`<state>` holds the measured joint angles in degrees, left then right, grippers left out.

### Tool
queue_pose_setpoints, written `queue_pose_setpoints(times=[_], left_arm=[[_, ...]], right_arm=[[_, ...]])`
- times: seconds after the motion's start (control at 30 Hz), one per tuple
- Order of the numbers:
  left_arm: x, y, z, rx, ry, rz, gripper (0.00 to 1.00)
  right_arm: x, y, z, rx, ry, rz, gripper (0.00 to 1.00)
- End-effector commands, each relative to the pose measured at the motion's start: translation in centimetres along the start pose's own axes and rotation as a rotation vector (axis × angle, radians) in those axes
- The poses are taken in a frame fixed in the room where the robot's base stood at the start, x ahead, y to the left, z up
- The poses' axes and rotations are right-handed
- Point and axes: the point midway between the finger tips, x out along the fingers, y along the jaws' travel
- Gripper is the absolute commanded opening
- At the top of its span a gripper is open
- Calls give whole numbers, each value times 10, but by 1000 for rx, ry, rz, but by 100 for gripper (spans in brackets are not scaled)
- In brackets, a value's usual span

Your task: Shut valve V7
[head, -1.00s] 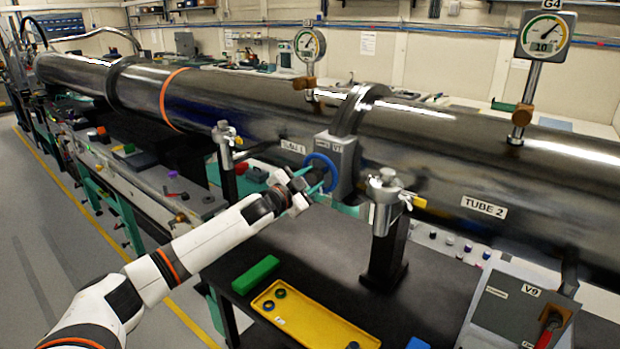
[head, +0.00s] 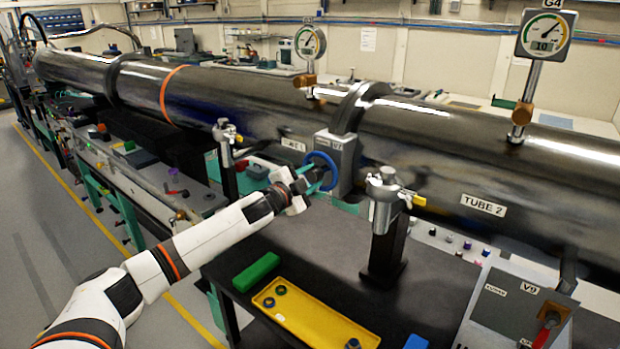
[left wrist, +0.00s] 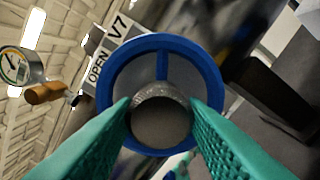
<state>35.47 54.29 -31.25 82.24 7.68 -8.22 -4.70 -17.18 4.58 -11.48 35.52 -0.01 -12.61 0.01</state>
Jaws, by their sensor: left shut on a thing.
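Valve V7 is a grey box (head: 346,153) on the tube, with a blue handwheel (head: 322,160) on its near face. In the left wrist view the blue handwheel (left wrist: 113,80) faces the camera, with a round grey hub at its centre. Beside it the valve body carries a "V7" label and the word "OPEN" (left wrist: 97,72). My left gripper (head: 318,178) is at the handwheel. Its green fingers (left wrist: 160,112) are shut on the handwheel, one on each side of the hub. My right gripper is out of view.
A yellow tray (head: 330,329) with small dark rings and a green block (head: 256,272) lie on the black table below. A clamp post (head: 384,205) stands right of the valve. Valve V9 (head: 522,305) is at lower right. Gauges G4 (head: 545,36) and another (head: 309,43) stand on the tubes.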

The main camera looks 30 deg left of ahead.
Motion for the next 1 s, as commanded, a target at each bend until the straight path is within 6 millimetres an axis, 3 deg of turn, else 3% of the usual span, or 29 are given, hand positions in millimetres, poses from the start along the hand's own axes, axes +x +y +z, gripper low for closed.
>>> queue_pose_setpoints(times=[0.03,0.07,0.2,0.57,1.0], left_arm=[[0,-2,-1,2,2,-3,15],[0,-2,-1,2,2,-3,40],[0,-2,-1,1,2,-3,59],[-6,-2,-2,-1,2,-1,59],[-80,-6,-5,2,3,-5,59]], right_arm=[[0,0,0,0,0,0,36],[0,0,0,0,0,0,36],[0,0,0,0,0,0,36],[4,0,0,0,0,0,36],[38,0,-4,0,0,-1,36]])
